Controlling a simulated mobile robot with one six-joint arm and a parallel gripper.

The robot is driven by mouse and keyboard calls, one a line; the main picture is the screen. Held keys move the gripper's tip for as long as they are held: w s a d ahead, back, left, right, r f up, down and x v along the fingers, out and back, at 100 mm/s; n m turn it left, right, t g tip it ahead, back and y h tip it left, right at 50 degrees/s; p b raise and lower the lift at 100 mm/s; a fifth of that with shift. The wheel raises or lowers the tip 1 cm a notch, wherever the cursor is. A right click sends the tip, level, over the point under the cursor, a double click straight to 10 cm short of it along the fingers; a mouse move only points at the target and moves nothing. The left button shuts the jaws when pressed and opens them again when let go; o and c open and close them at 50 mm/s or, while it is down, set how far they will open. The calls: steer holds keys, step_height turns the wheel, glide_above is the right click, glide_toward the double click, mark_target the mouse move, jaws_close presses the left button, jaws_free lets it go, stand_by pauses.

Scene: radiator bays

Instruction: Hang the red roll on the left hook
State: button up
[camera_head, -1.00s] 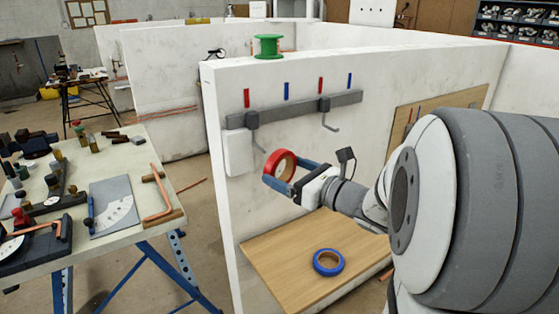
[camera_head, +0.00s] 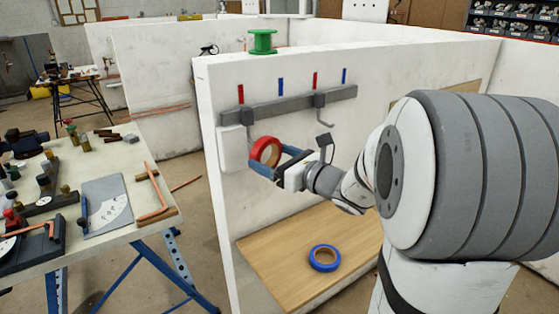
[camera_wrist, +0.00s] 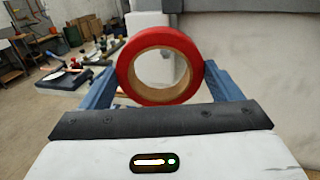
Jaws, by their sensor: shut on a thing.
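The red roll (camera_head: 257,145) is upright in my gripper (camera_head: 270,160), in front of the wall panel below the left hook (camera_head: 247,117). The blue fingers are shut on its two sides, as the wrist view also shows, with the red roll (camera_wrist: 160,37) between the fingers (camera_wrist: 160,72) and its hole open. In the head view the roll overlaps the lower part of the left hook, so the hook's tip is hidden. I cannot tell whether the hook is inside the hole or touching the roll.
The right hook (camera_head: 319,113) hangs empty on the same grey rail (camera_head: 285,106). A white box (camera_head: 232,150) is on the wall left of the roll. A blue roll (camera_head: 325,258) lies on the wooden board (camera_head: 275,243). A green spool (camera_head: 262,42) stands on the wall top.

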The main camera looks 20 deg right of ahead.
steer(key=w+a+f+b, duration=0.1)
steer(key=w+f, duration=0.1)
steer(key=w, duration=0.3)
steer(key=shift+w+a+b, duration=0.3)
steer(key=shift+a+b, duration=0.05)
steer(key=shift+a, duration=0.05)
stand_by(0.3)
stand_by(0.7)
steer(key=o, duration=0.8)
steer(key=shift+o, duration=0.2)
